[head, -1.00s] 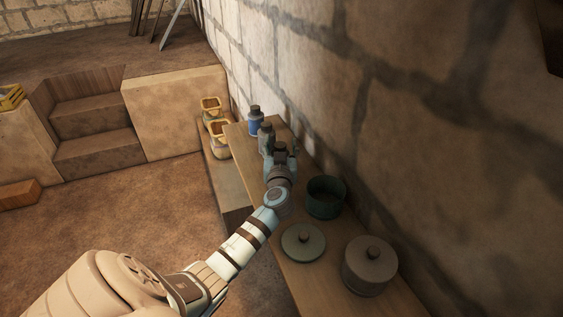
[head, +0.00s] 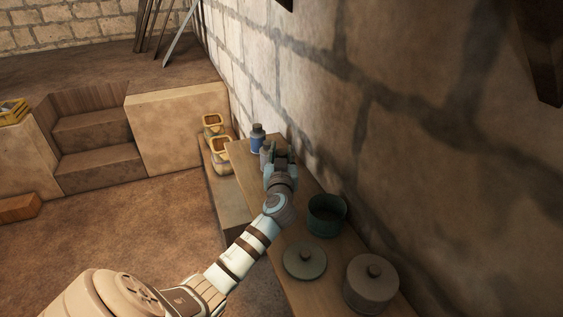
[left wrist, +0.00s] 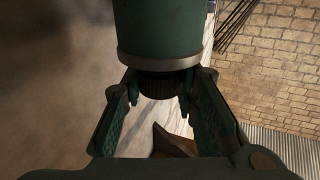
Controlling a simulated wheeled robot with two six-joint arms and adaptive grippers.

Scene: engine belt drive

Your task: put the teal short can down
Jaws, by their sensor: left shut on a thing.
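The teal short can (left wrist: 158,28) fills the top of the left wrist view, with a grey rim and a darker, narrower end. My left gripper (left wrist: 160,88) is shut on that dark end; the can's body lies beyond the fingertips. In the head view my left gripper (head: 281,156) is over the far part of the wooden bench (head: 318,290). The can is hidden or cannot be picked out there. I cannot tell whether it touches the bench. My right gripper is not in view.
A blue bottle (head: 257,142) and a grey bottle (head: 265,154) stand close at the bench's far end. An open dark green pot (head: 326,221), a flat knobbed lid (head: 304,261) and a lidded pot (head: 372,286) are nearer. The stone wall (head: 430,150) borders the right.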

